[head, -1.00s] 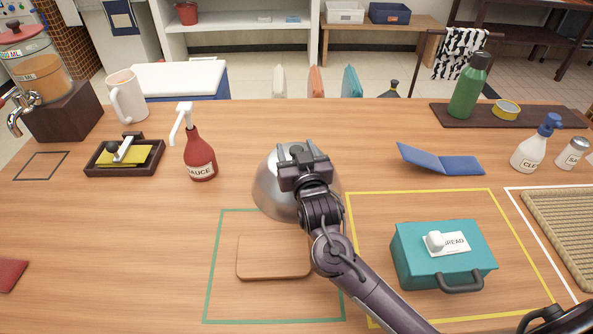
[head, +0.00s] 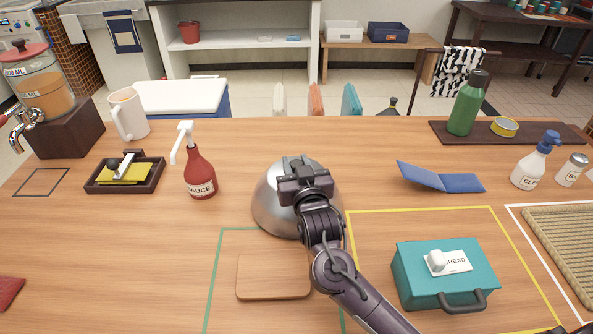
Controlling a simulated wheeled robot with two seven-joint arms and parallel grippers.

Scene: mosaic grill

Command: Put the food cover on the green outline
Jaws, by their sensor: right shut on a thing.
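The food cover (head: 272,208) is a silver metal dome, seen in the middle of the head view. It stands at the far edge of the green outline (head: 211,280), partly over its far line. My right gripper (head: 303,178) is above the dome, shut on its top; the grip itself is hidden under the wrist. Inside the green outline lies a wooden board (head: 272,275). My right arm covers the outline's right side, and the near line is out of the picture. My left gripper is not in view.
A red sauce bottle (head: 200,175) stands left of the dome, with a dark tray (head: 125,185) farther left. A teal bread box (head: 445,272) sits in the yellow outline at right. A blue folder (head: 440,180) lies behind it.

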